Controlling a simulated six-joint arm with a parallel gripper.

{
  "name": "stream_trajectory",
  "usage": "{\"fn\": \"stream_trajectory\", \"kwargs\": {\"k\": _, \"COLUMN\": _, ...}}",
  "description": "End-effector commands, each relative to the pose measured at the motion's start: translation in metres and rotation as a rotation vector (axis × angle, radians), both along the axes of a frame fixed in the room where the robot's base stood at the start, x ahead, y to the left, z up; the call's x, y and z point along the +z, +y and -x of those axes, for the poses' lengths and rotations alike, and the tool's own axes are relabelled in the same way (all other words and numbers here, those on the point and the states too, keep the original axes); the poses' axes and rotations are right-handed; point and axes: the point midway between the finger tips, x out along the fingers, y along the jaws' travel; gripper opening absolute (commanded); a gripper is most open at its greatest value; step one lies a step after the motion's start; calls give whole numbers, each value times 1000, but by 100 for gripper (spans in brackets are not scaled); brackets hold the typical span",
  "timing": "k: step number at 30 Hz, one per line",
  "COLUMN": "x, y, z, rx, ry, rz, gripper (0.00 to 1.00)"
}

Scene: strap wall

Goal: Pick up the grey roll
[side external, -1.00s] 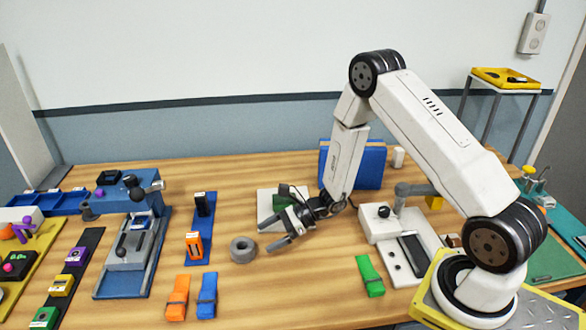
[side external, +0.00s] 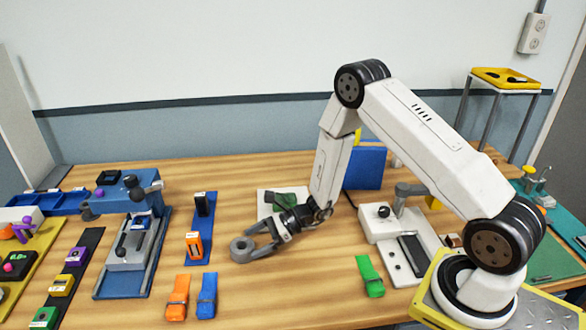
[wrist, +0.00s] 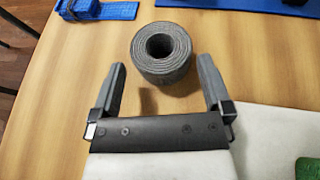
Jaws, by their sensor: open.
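The grey roll (side external: 243,247) is a coiled strap standing on the wooden table with its hole facing up. In the wrist view the roll (wrist: 160,52) sits just beyond and between my fingertips. My gripper (side external: 256,240) is open, with its two grey fingers reaching toward the roll from the right. In the wrist view my gripper (wrist: 162,66) shows a bare gap between the fingers, and no clear contact with the roll is visible. The side view does not show whether a finger touches it.
An orange strap (side external: 178,297) and a blue strap (side external: 207,295) lie in front of the roll. A blue strip (side external: 201,228) with holders is behind it to the left. A white plate with a green piece (side external: 285,203) lies behind my gripper. A green strap (side external: 370,276) is to the right.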

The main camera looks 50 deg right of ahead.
Motion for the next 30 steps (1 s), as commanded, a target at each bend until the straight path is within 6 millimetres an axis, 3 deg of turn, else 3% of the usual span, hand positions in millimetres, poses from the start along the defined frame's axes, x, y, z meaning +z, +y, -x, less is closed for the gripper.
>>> {"fn": "stream_trajectory", "kwargs": {"k": 10, "x": -14, "y": 29, "z": -20, "rx": 2, "ry": 2, "rz": 0, "gripper": 100}}
{"fn": "stream_trajectory", "kwargs": {"k": 27, "x": -15, "y": 31, "z": -22, "rx": 1, "ry": 2, "rz": 0, "gripper": 100}}
{"fn": "stream_trajectory", "kwargs": {"k": 28, "x": -15, "y": 31, "z": -22, "rx": 1, "ry": 2, "rz": 0, "gripper": 94}}
{"fn": "stream_trajectory", "kwargs": {"k": 30, "x": -15, "y": 31, "z": -22, "rx": 1, "ry": 2, "rz": 0, "gripper": 71}}
